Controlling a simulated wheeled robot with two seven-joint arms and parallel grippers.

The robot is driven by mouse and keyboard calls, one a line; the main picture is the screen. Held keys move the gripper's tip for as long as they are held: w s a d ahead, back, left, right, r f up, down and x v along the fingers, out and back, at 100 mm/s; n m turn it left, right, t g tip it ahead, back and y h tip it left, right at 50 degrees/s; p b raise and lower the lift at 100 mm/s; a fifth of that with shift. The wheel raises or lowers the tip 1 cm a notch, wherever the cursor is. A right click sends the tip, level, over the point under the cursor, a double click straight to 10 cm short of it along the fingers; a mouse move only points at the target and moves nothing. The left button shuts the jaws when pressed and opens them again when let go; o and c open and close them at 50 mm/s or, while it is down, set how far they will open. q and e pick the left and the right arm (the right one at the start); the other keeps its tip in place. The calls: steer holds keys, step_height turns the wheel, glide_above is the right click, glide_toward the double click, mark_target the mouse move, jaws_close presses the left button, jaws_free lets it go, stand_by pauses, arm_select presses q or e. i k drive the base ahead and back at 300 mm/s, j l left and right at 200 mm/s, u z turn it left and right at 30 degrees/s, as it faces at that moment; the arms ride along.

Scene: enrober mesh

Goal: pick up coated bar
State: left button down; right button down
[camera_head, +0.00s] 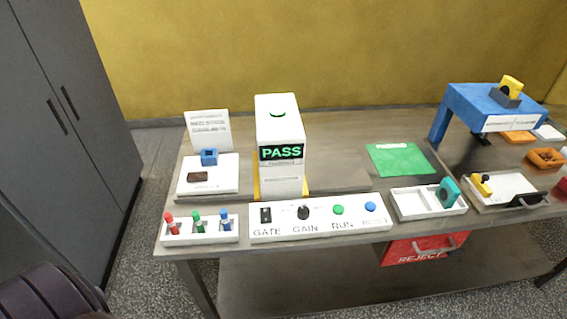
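A small dark brown bar (197,177), which looks like the coated bar, lies on a white plate (226,184) at the left end of the table. A blue square block with an opening (209,157) stands just behind it on the same plate. Neither of my grippers shows in this view. Nothing touches the bar from above, and its top is in plain sight.
Behind the plate stands a white sign (207,128). To its right is a white machine reading PASS (279,135). In front are a tray of colored pegs (201,239) and a control panel (320,230). A green mat (399,159) lies right of center.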

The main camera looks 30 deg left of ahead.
mark_target(197, 176)
steer(key=u, duration=1.55)
